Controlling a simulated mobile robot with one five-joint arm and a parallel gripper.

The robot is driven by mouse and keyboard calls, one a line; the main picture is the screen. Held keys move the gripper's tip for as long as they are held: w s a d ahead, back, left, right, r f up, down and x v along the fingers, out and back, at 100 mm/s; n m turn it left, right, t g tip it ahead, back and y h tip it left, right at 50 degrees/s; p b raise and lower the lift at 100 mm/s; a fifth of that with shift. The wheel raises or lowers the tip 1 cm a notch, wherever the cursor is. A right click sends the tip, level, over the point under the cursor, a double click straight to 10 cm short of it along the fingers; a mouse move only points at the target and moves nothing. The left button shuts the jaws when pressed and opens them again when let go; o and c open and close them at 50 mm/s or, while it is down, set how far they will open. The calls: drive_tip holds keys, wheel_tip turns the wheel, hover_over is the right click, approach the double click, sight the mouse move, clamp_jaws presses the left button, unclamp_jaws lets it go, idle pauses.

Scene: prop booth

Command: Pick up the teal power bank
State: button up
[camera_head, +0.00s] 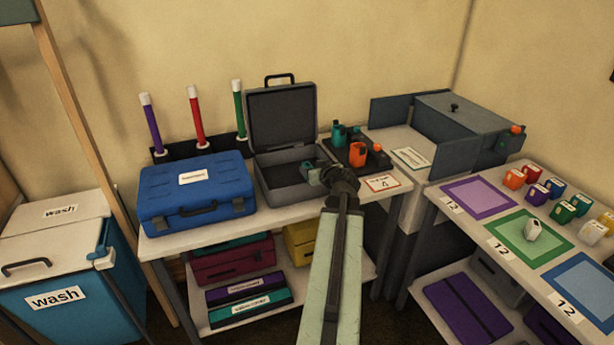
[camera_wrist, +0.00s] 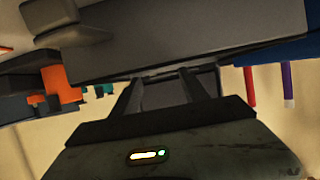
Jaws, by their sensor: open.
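A teal upright item (camera_head: 338,134), which looks like the teal power bank, stands on a black tray on the white table, behind an orange one (camera_head: 357,153). In the wrist view a teal piece (camera_wrist: 103,90) shows beside the orange item (camera_wrist: 60,85), left of my fingers. My gripper (camera_head: 318,174) is at the front right of the open grey case (camera_head: 283,192), left of and nearer than the teal item. In the wrist view my gripper (camera_wrist: 162,85) is open, with grey case surface beyond the fingers. A small teal-grey patch (camera_head: 308,167) by the gripper is unclear.
A closed blue case (camera_head: 196,190) stands left of the grey case, whose lid is raised behind. Red, purple and green sticks stand in a rack at the back. A card marked 4 (camera_head: 382,183) lies at the table's right front. A grey box (camera_head: 468,125) stands right.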

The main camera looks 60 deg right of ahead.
sight(308, 166)
drive_tip(key=shift+w+d+f+b, duration=0.35)
drive_tip(key=shift+w+d, duration=0.1)
drive_tip(key=shift+d, duration=0.1)
drive_tip(key=shift+w+d+f+b, duration=0.3)
drive_tip(key=shift+w+d, duration=0.1)
drive_tip(key=shift+d, duration=0.1)
drive_tip(key=b+x, duration=0.2)
drive_tip(key=x, duration=0.2)
drive_tip(key=shift+w+d+f, duration=0.2)
drive_tip(key=shift+d+f, duration=0.05)
drive_tip(key=shift+r, duration=0.1)
clamp_jaws()
